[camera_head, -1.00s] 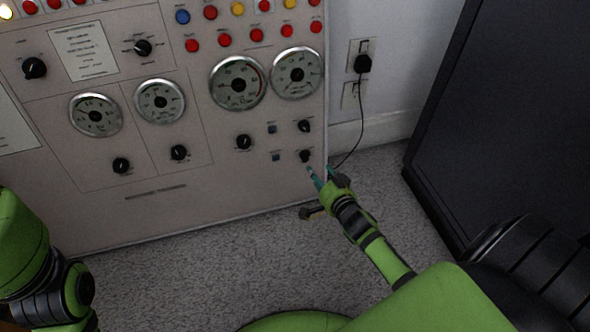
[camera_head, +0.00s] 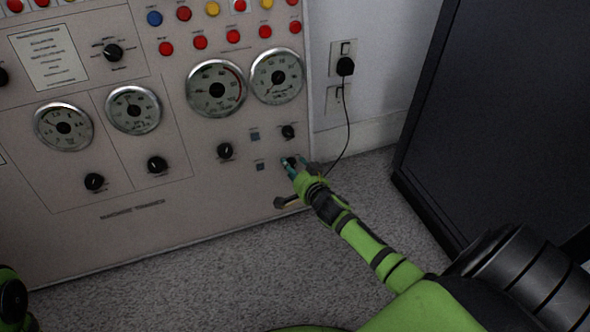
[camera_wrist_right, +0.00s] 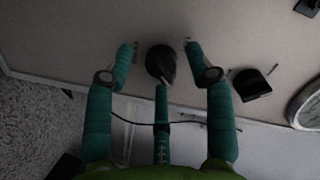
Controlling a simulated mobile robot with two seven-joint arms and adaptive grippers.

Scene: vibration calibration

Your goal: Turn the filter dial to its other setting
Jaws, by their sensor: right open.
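My right gripper (camera_head: 296,166) is open at the lower right corner of the control panel (camera_head: 170,222). In the right wrist view its teal fingers (camera_wrist_right: 159,60) stand spread on either side of a black dial (camera_wrist_right: 160,64), with a third finger below it. The dial sits between the fingertips with gaps at both sides, and no grip on it shows. In the head view the fingers mostly cover this dial. Its label is too small to read, so I cannot confirm that it is the filter dial. My left gripper is out of view.
Another black knob (camera_head: 288,132) is just above, and one (camera_head: 225,151) is to the left. Round gauges (camera_head: 277,76) sit higher up. A black cord hangs from a wall plug (camera_head: 345,66) right of the panel. A dark cabinet (camera_head: 500,110) stands at the right.

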